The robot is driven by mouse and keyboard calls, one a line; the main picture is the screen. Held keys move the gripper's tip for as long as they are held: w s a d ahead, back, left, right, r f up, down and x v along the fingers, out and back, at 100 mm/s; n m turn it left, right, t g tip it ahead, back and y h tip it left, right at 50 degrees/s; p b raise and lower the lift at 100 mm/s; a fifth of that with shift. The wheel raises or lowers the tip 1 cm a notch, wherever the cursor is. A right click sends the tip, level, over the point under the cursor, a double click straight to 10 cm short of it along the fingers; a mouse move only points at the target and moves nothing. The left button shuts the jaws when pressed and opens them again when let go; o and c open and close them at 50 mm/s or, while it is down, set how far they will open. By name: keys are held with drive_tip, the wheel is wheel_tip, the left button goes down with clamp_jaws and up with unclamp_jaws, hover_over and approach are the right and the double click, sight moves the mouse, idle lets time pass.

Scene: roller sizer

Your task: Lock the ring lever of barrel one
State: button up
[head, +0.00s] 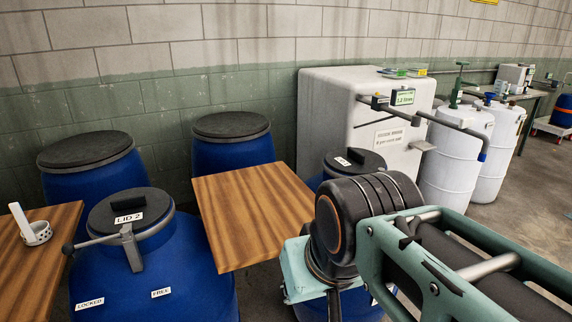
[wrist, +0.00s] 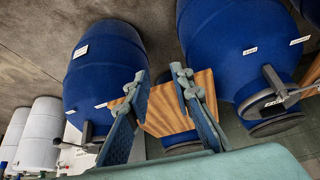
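Barrel one (wrist: 100,68) is blue and stands at left in the wrist view, which appears upside down. Its dark lever part (wrist: 87,132) and rod show near its lid end. In the head view its dark lid (head: 372,160) shows partly behind my arm, with a white label; its ring lever is hidden there. White labels sit on the barrel's side in the wrist view, too small to read. My gripper (wrist: 160,76) is open, with nothing between its fingers. The fingers overlap the barrel's edge in the picture; I cannot tell the distance. In the head view my arm hides most of the gripper.
Barrel two (head: 205,285) stands at left, lid marked LID 2, with a lever and LOCKED and FREE labels. A wooden tabletop (head: 250,210) lies between the barrels. More blue barrels (head: 235,155), a white cabinet (head: 335,125) and white drums (head: 455,155) stand behind.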

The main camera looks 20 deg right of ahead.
drive_tip(key=shift+r+p, duration=0.3)
drive_tip(key=shift+r, duration=0.1)
drive_tip(key=shift+c, duration=1.2)
wheel_tip(320, 180, up, 17)
drive_tip(key=p, duration=1.7)
drive_tip(key=shift+r, duration=0.2)
clamp_jaws()
drive_tip(key=shift+f, duration=0.1)
drive_tip(key=shift+w+d, duration=0.1)
drive_tip(key=shift+d, duration=0.05)
